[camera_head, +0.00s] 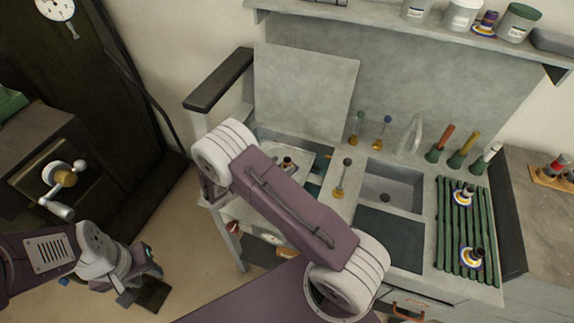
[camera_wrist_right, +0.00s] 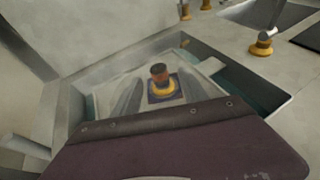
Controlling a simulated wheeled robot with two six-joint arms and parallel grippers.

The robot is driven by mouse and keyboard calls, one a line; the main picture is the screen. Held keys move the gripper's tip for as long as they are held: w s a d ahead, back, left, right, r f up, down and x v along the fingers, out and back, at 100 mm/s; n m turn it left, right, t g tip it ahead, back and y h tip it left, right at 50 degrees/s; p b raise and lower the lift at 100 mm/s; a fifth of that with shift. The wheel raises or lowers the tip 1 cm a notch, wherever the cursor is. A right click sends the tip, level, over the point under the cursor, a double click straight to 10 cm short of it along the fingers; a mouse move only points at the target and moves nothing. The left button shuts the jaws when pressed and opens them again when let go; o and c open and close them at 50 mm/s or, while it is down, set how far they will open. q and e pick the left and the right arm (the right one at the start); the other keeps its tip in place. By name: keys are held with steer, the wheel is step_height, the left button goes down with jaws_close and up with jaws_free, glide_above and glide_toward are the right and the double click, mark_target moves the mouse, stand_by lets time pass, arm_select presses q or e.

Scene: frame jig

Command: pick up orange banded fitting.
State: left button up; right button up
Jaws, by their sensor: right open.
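The orange banded fitting (camera_wrist_right: 160,78) is a short dark cylinder with a brown top and an orange ring at its foot. It stands upright on a dark square patch on a pale surface inside a recessed basin. Part of it also shows in the head view (camera_head: 288,164), just past my right arm. My right gripper (camera_wrist_right: 161,88) is open, with its two grey fingers reaching toward the fitting, one on each side in the picture. Contact is not visible. My left gripper (camera_head: 148,284) hangs at the lower left, far from the fitting; its jaw opening is unclear.
The basin's rim (camera_wrist_right: 65,125) surrounds the fitting. Several orange-based taps stand on the counter. A sink (camera_head: 400,186) and a green slatted rack (camera_head: 452,225) with two banded fittings lie to the right. A tall grey panel (camera_head: 305,95) stands behind.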

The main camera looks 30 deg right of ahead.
steer(key=shift+x, duration=1.25)
steer(key=shift+a, duration=0.15)
steer(key=c, duration=0.3)
jaws_close()
step_height(320, 180, up, 4)
steer(key=shift+w+r, duration=0.1)
steer(key=s+d+r, duration=0.4)
steer(key=s+r, duration=0.3)
steer(key=s, duration=0.4)
steer(key=shift+d, duration=0.35)
